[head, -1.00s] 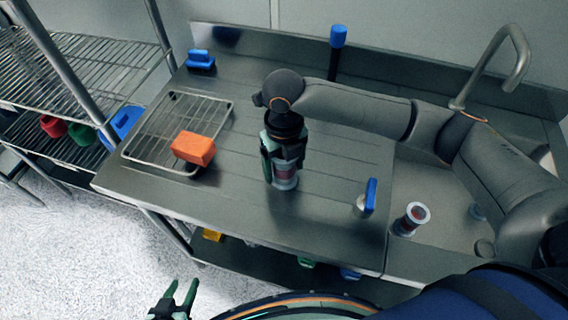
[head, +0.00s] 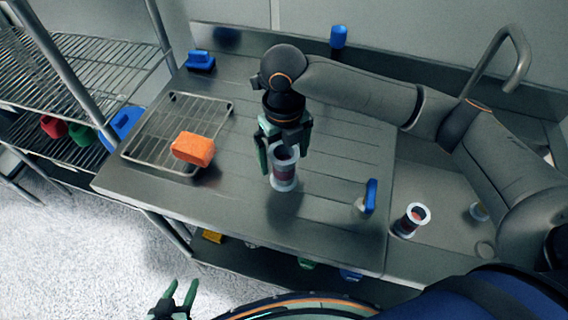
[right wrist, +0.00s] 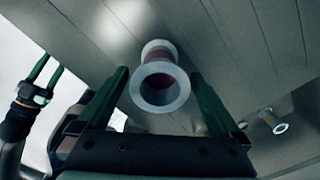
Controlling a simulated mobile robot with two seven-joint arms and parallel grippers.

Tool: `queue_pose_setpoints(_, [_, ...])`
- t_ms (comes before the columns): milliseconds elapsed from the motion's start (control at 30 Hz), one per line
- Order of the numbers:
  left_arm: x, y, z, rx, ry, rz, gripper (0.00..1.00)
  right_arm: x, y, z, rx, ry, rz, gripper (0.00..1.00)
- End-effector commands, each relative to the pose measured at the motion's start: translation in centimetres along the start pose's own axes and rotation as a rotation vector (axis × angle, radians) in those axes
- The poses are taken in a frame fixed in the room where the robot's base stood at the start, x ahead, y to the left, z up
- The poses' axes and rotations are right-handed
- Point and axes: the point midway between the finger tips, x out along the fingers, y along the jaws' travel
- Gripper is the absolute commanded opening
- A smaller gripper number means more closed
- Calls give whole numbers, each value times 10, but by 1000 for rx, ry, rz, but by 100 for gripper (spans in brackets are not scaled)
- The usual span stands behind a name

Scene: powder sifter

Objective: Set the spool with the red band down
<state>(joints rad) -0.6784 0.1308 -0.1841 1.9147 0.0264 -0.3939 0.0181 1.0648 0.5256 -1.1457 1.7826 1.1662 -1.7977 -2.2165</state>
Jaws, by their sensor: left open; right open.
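A spool with clear flanges and a dark red band (head: 284,172) stands upright on the steel drainboard (head: 235,185). In the right wrist view the spool (right wrist: 160,90) shows end-on between the fingers, with a gap on each side. My right gripper (head: 280,162) is open just above and behind the spool; its fingers (right wrist: 163,100) do not touch it in the wrist view. My left gripper (head: 178,297) is open and empty at the bottom of the head view, away from the counter.
A blue-handled scraper (head: 370,196) stands between. An orange block (head: 193,149) sits on the wire rack (head: 150,135). The front left drainboard is clear.

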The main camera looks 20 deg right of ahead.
Motion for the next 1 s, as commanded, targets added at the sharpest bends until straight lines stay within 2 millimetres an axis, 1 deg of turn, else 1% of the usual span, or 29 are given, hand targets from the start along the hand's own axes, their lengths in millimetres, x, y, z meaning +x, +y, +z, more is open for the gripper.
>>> queue_pose_setpoints(33, [0, 0, 0, 0, 0, 0, 50, -14, 1, 1, -2, -6, 2, 100])
queue_pose_setpoints(200, [0, 0, 0, 0, 0, 0, 50, -48, 1, 1, -1, -4, 1, 100])
queue_pose_setpoints(300, [0, 0, 0, 0, 0, 0, 50, -63, 1, 1, -1, -2, 1, 100])
queue_pose_setpoints(400, [0, 0, 1, 0, 0, 0, 50, -72, 1, 0, 0, -1, 1, 100])
queue_pose_setpoints(567, [0, 0, 1, 0, 0, 0, 50, -78, 0, 0, 0, 1, 0, 100])
queue_pose_setpoints(1000, [0, 0, 1, 1, -1, 0, 50, -78, 0, 0, 0, 1, 1, 100])
